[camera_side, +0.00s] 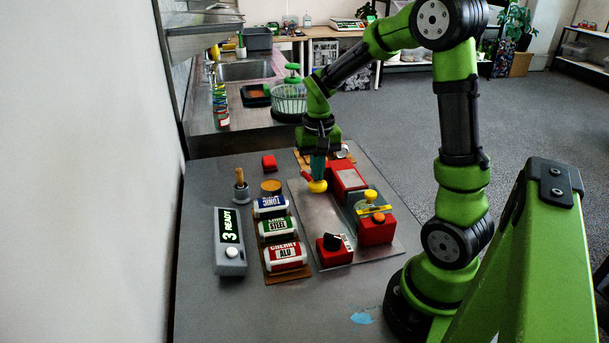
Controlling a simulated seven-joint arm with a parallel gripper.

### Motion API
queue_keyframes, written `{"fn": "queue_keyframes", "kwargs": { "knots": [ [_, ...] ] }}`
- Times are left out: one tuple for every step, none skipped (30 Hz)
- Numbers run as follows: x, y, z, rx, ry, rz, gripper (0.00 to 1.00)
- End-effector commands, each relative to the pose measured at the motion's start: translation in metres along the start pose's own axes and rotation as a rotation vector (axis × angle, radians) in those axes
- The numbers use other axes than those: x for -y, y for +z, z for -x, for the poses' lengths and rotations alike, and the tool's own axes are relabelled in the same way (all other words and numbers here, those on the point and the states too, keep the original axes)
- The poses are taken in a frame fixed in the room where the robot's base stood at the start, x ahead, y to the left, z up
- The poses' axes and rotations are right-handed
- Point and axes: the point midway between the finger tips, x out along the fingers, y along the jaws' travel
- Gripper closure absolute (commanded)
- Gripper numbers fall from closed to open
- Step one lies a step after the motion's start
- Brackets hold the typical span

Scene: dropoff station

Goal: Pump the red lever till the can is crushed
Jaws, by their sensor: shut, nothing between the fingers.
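A short red lever (306,176) with a yellow ball knob (317,187) stands at the far left part of a metal plate (319,220). My gripper (318,174) points down right at the knob, fingers shut and nothing seen between them. Whether it touches the knob I cannot tell. A red block with a grey top (349,179) sits just right of the lever. Three labelled cans lie in a brown rack: a blue one (270,206), a green one (277,228) and a red one marked CHERRY ALU (285,255). No can is visible in the red machine parts.
A grey box reading "3 READY" (229,240) stands left of the rack. A red unit with a yellow knob (374,223) and a red box with a black knob (334,248) stand on the plate's right and front. The table's front left is clear.

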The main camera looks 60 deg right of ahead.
Motion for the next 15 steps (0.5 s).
{"fn": "queue_keyframes", "kwargs": {
  "knots": [
    [0.000,0.002,-0.004,0.003,0.001,0.001,1.00],
    [0.000,0.002,-0.006,0.004,0.002,0.002,1.00],
    [0.000,0.004,-0.010,0.005,0.002,0.002,1.00],
    [0.000,0.004,-0.012,0.004,0.003,0.003,1.00],
    [0.000,0.005,-0.015,0.004,0.002,0.003,1.00],
    [0.000,0.006,-0.018,0.003,0.002,0.002,1.00],
    [0.000,0.006,-0.019,0.003,0.002,0.002,1.00],
    [0.000,0.007,-0.021,0.003,0.002,0.001,1.00],
    [0.000,0.007,-0.023,0.003,0.001,0.000,1.00],
    [0.000,0.008,-0.024,0.002,0.001,0.000,1.00],
    [0.000,0.008,-0.025,0.002,0.001,0.000,1.00],
    [0.000,0.008,-0.025,0.001,0.001,0.000,1.00],
    [0.000,0.008,-0.025,0.001,0.001,0.000,1.00],
    [0.000,0.008,-0.025,0.001,0.001,0.000,1.00],
    [0.000,0.008,-0.025,0.001,0.001,0.000,1.00]
  ]
}}
